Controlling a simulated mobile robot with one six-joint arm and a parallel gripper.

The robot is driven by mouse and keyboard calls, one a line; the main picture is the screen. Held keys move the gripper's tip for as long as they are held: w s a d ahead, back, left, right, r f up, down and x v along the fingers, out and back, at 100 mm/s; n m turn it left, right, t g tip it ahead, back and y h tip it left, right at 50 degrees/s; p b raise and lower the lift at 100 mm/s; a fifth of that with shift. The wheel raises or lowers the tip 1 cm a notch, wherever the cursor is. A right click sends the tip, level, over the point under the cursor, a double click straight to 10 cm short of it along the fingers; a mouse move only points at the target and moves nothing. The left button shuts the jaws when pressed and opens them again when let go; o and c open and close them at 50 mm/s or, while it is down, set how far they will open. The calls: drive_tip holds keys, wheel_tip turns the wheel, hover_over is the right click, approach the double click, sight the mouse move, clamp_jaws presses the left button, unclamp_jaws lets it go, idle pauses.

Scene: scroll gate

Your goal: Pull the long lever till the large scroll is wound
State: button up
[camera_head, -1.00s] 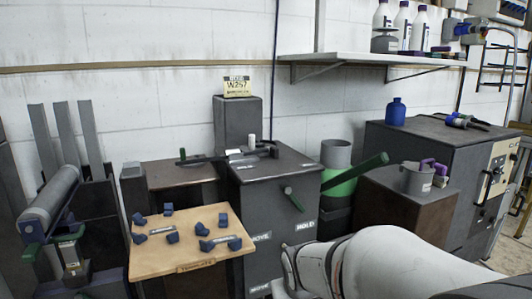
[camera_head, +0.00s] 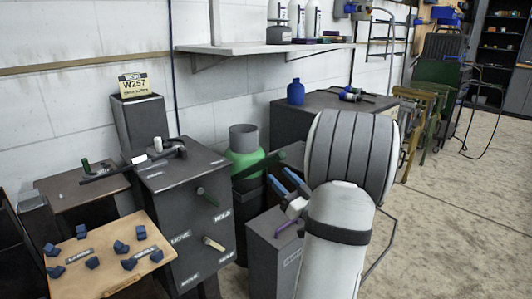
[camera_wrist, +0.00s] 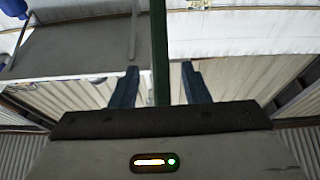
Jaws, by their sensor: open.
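The long lever is a dark green bar (camera_head: 291,155) slanting up to the right from the right side of the dark cabinet (camera_head: 182,205) in the head view. My gripper (camera_head: 277,175), with blue fingers, is open close to it. In the wrist view the green bar (camera_wrist: 160,40) runs between the open fingers of my gripper (camera_wrist: 159,70), with a gap on either side. I cannot tell whether the bar lies at fingertip depth. The large scroll is not recognisable in the current views.
A wooden board (camera_head: 105,258) with several blue blocks is at lower left. A green cylinder (camera_head: 243,160) stands behind the lever. A wall shelf (camera_head: 250,47) hangs above. Open floor lies right.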

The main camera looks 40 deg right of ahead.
sight(267, 160)
drive_tip(key=shift+t+y, duration=0.3)
drive_tip(key=shift+y, duration=0.1)
drive_tip(key=x, duration=0.7)
drive_tip(key=shift+s+r, duration=0.1)
drive_tip(key=shift+r, duration=0.35)
clamp_jaws()
